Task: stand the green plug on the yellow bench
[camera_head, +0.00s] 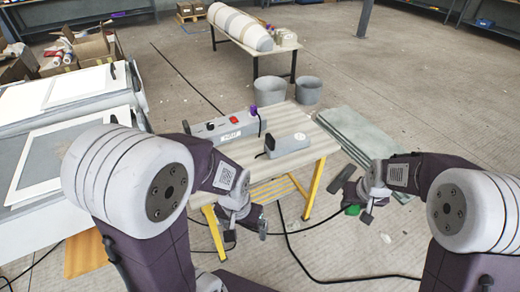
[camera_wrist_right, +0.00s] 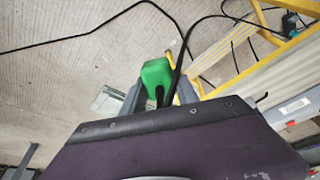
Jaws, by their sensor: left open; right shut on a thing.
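The green plug (camera_head: 352,210) is at the fingers of my right gripper (camera_head: 362,203), to the right of the bench and clear of its top. In the right wrist view the green plug (camera_wrist_right: 156,74) sits between the fingers of my right gripper (camera_wrist_right: 158,95), which is shut on it; a black cable runs close beside it. The bench (camera_head: 318,152) has a pale striped top and yellow legs. Its edge and yellow frame also show at the right of the right wrist view (camera_wrist_right: 262,80). My left gripper (camera_head: 252,222) is open and empty, low at the bench's front.
A long grey box with a red switch (camera_head: 233,126) and a smaller grey box (camera_head: 287,145) stand on the bench's back and middle. Grey slabs (camera_head: 352,133) lie right of it, buckets (camera_head: 270,90) behind. Black cables (camera_head: 312,277) cross the floor. The bench top's front is bare.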

